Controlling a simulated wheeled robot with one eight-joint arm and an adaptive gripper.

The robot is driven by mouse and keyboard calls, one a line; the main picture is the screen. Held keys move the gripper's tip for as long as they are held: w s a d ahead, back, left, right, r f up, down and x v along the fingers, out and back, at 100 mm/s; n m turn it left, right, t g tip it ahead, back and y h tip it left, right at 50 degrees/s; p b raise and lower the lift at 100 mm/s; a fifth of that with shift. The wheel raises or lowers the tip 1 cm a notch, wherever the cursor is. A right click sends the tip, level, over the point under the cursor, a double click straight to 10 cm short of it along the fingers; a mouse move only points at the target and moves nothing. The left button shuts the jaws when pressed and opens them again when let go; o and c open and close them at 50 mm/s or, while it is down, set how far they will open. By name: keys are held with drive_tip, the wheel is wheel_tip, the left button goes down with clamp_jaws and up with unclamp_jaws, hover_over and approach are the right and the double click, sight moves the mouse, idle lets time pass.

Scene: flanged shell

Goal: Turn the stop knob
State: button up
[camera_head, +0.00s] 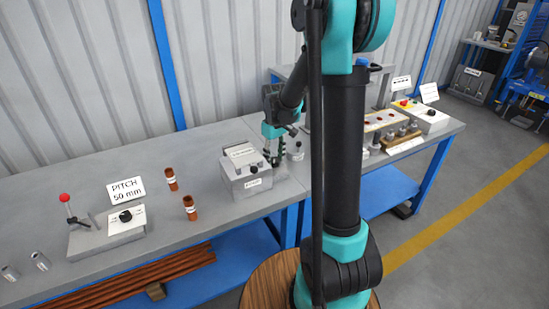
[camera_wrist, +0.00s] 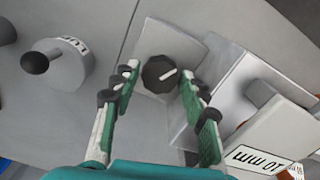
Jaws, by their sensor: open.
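My gripper (camera_wrist: 158,78) is open, with one green-padded finger on each side of the knob. Contact cannot be told. In the head view my gripper (camera_head: 274,160) points down just right of a grey box fixture (camera_head: 248,183); the knob under it is hidden there.
The fixture's block with a "10 mm" label (camera_wrist: 258,155) stands close to the right finger. A grey cylinder with a black ball (camera_wrist: 60,70) is at left. Another black knob (camera_head: 125,216) sits on a left-hand fixture near the "PITCH 50 mm" sign (camera_head: 126,190). Two brown cylinders (camera_head: 171,179) stand between.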

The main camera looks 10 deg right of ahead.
drive_tip(key=shift+c, duration=0.3)
drive_tip(key=c, duration=0.8)
drive_tip(key=shift+m, duration=0.4)
drive_tip(key=m, duration=0.4)
drive_tip(key=shift+m, duration=2.5)
drive_tip(key=o, duration=0.9)
drive_tip(key=shift+c, duration=0.2)
